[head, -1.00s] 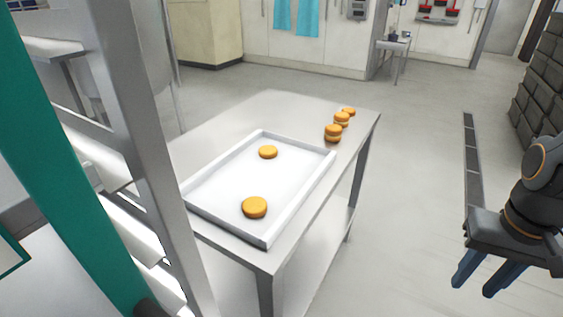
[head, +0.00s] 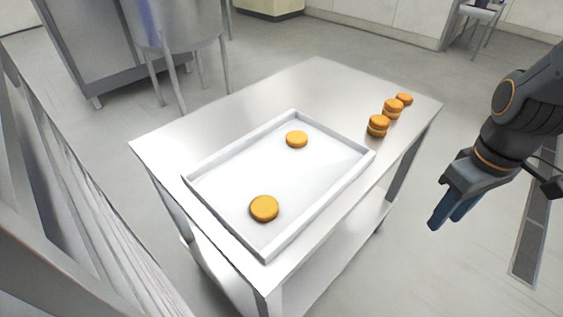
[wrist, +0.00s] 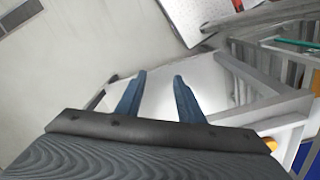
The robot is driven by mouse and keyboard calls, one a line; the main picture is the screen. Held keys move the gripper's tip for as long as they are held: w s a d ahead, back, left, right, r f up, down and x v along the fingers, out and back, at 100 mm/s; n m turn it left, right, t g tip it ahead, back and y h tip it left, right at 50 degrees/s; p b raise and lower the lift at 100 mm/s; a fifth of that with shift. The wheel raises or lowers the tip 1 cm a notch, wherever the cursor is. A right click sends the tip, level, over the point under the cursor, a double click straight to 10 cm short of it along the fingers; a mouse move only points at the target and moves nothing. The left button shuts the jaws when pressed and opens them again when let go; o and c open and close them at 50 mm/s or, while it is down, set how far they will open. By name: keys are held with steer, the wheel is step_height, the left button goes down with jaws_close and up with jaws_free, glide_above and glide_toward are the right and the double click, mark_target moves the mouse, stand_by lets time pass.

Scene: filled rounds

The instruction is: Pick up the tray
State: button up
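The tray (head: 222,166) is white, shallow and rectangular with a raised rim. It lies flat on a metal table (head: 185,128) in the head view. Two orange-brown round pieces (head: 264,208) (head: 297,139) lie in it, apart from each other. My gripper (head: 440,222) is to the right of the table in the head view, apart from the tray and pointing downward. In the wrist view, the two blue fingers (wrist: 155,95) stand apart with nothing between them, so it is open and empty.
Several more orange rounds (head: 378,126) stand in a row on the table's right side, some stacked. The table has a lower shelf (head: 345,240). A metal rack (head: 70,180) stands close on the left.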

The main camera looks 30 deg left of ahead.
steer(key=a+r+n+p, duration=0.3)
steer(key=a+n, duration=0.8)
steer(key=r+n+p, duration=0.1)
steer(key=n+p, duration=0.2)
steer(key=n, duration=0.9)
glide_above(329, 194)
steer(key=shift+d+r, duration=0.1)
steer(key=shift+s+n, duration=0.1)
steer(key=shift+n, duration=0.2)
steer(key=shift+f, duration=0.5)
steer(key=shift+f+p, duration=1.3)
steer(key=shift+f, duration=2.1)
jaws_close()
